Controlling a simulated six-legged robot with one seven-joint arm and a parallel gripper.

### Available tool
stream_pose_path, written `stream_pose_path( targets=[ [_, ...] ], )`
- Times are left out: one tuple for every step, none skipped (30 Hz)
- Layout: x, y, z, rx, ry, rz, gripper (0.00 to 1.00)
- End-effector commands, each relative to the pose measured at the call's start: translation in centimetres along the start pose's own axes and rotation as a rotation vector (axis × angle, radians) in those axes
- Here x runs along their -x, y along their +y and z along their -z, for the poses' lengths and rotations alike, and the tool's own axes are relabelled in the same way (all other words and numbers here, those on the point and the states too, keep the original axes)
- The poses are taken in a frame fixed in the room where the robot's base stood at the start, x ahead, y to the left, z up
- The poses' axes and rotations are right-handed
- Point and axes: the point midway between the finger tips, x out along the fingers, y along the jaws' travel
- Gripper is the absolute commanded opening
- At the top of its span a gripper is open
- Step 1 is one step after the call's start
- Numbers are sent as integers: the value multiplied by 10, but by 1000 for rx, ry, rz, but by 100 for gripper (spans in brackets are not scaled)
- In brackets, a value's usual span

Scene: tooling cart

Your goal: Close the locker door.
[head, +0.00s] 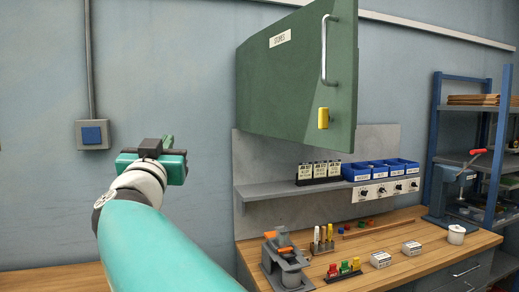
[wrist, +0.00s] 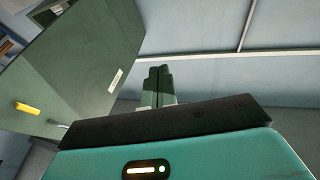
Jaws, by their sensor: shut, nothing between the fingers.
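The green locker door (head: 290,85) hangs on the wall above the bench and stands swung open, its handle edge nearer me. Its outer face carries a white label, a metal handle (head: 324,50) and a yellow latch piece (head: 323,118). The locker's inside is hidden behind it. My gripper (head: 168,140) is left of the door, apart from it, in front of the bare wall. In the wrist view my fingers (wrist: 158,85) are together and empty, and the door (wrist: 85,65) fills the left side, with the yellow piece (wrist: 28,108) at far left.
Below the door is a shelf (head: 285,188) with blue bins (head: 380,170). A blue rack (head: 440,120) stands at right. The wall left of the door is clear but for a switch box (head: 92,134).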

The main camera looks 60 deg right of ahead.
Motion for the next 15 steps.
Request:
stream_pose_path(
  targets=[
    [-12, 31, 6, 24, 16, -143, 0],
    [-17, 51, 10, 39, 20, -236, 0],
    [-20, 78, 13, 64, 17, -361, 0],
    [-20, 98, 14, 84, 6, -454, 0],
    [-19, 117, 14, 104, -8, -546, 0],
    [-16, 139, 14, 129, -35, -661, 0],
    [-12, 154, 14, 147, -59, -741, 0],
    [-7, 168, 13, 165, -86, -815, 0],
    [0, 182, 11, 185, -124, -903, 0],
    [5, 191, 10, 198, -152, -960, 0],
    [10, 199, 8, 210, -178, -1009, 0],
    [16, 206, 6, 224, -210, -1063, 0],
    [20, 210, 5, 232, -231, -1094, 0],
    [23, 214, 5, 237, -247, -1118, 0],
    [26, 217, 4, 243, -264, -1143, 0]
  ],
)
